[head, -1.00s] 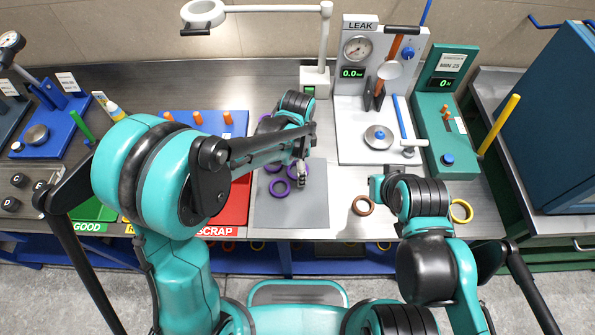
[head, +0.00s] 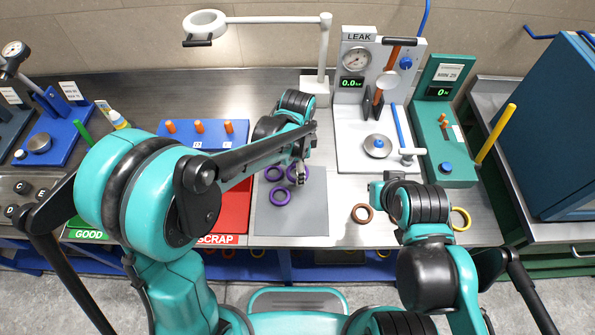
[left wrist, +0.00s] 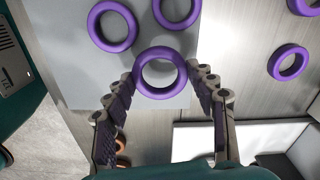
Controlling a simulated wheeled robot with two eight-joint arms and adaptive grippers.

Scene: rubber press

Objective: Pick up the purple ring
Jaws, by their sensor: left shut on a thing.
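My left gripper (left wrist: 160,84) is shut with its two fingers on opposite sides of a purple ring (left wrist: 160,72). The ring lies flat between the fingertips over the grey mat (left wrist: 80,70); I cannot tell whether it is clear of the mat. In the head view the left gripper (head: 300,178) is over the mat's upper part and partly hides this ring. Two other purple rings lie beside it in the left wrist view, one at the upper left (left wrist: 112,26) and one at the top (left wrist: 177,10). My right gripper (head: 376,190) is near a brown ring (head: 361,213); its fingers are unclear.
More purple rings, one at the right (left wrist: 288,62), lie on the bare bench in the left wrist view. The leak tester (head: 345,150) and a green press (head: 460,170) stand at the right. The red scrap tray (head: 236,215) is left of the mat. A yellow ring (head: 460,219) lies right.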

